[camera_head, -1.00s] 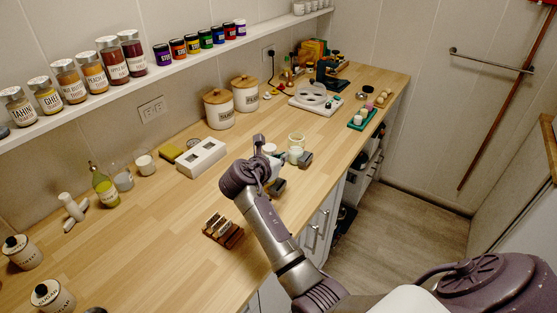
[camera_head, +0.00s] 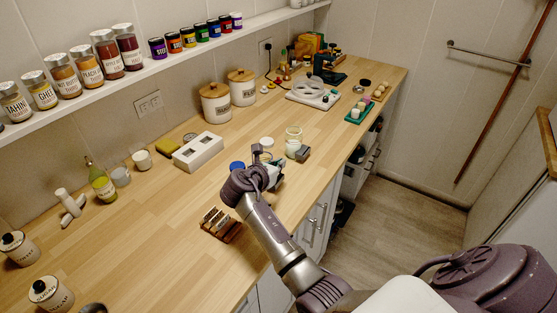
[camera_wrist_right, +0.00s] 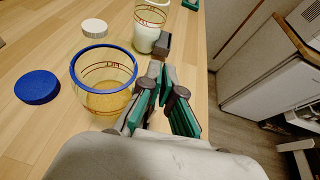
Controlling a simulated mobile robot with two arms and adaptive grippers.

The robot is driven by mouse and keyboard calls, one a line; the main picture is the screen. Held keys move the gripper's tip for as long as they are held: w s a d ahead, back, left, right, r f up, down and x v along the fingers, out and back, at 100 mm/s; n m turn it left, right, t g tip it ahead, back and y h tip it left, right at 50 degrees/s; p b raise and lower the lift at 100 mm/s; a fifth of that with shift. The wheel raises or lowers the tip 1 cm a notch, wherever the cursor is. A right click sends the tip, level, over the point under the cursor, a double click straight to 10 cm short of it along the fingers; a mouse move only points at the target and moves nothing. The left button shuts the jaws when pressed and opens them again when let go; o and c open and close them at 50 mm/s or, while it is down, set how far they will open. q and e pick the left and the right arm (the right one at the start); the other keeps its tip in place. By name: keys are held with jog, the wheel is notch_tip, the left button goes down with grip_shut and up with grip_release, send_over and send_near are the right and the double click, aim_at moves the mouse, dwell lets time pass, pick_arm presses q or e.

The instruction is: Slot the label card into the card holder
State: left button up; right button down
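My right gripper (camera_head: 277,172) is low over the counter, just behind a brown slotted wooden rack (camera_head: 221,224) that holds several pale upright pieces. In the right wrist view its green-padded fingers (camera_wrist_right: 162,72) are close together with a narrow gap. I see no card between them, but a thin one edge-on could be hidden. A small dark grey block (camera_wrist_right: 164,44) lies beyond the fingertips, beside a glass jar; it also shows in the head view (camera_head: 303,154). I cannot tell for sure which piece is the label card or the holder. My left gripper is out of view.
An open blue-rimmed glass jar (camera_wrist_right: 104,78) stands left of the right fingers, with a blue lid (camera_wrist_right: 38,87) beside it. A milky-filled jar (camera_wrist_right: 149,25) and a white lid (camera_wrist_right: 95,28) are beyond. A white two-slot box (camera_head: 198,151) stands behind.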

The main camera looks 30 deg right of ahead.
jog(key=shift+f, duration=0.5)
dwell(0.4)
jog(key=shift+p, duration=0.5)
dwell(0.5)
jog(key=shift+p, duration=0.55)
dwell(0.5)
jog(key=shift+p, duration=0.45)
